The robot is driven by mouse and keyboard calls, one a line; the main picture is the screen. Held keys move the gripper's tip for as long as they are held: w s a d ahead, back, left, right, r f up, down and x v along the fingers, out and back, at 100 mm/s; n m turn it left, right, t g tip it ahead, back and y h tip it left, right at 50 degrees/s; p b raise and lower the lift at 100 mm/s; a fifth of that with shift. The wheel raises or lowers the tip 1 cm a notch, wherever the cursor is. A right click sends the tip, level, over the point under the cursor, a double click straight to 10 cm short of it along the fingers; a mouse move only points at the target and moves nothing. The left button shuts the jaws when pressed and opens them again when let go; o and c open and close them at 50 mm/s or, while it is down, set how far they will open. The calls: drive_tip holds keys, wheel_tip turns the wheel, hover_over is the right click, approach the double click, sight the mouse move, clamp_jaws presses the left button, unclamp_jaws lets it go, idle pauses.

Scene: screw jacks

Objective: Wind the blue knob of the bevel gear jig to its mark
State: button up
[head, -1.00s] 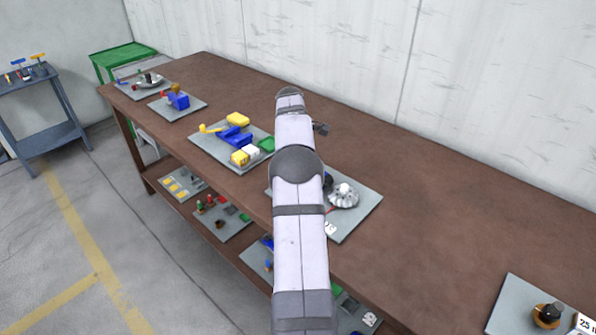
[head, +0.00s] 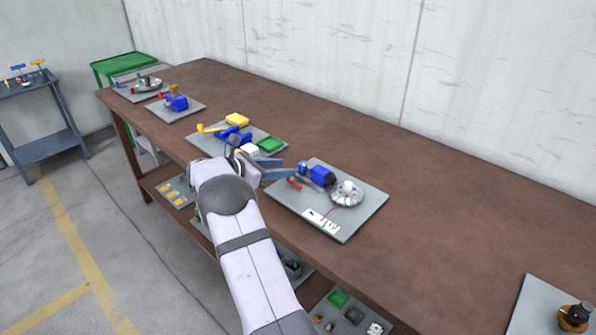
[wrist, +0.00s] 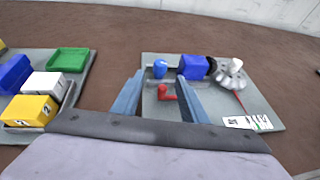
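The bevel gear jig stands on a grey plate (head: 368,212), with a blue block (head: 323,176) and a silver gear disc (head: 347,195) with a white top. Its blue knob (wrist: 160,68) shows in the wrist view at the left of the blue block, on the block's axis. My gripper (wrist: 158,82) is open and empty; in the wrist view its two fingers point at the plate, with the blue knob seen in the gap between their tips. In the head view my gripper (head: 286,168) is at the plate's left side. Contact with the knob cannot be made out.
A red lever or pointer (wrist: 168,93) lies between the fingers in the wrist view, in front of the knob. A white marked card (head: 320,220) is on the plate's front. Another plate with yellow, white and green blocks (head: 236,119) is at left.

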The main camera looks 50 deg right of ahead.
sight(300, 167)
drive_tip(key=shift+p+x, duration=0.8)
drive_tip(key=shift+x, duration=2.9)
clamp_jaws()
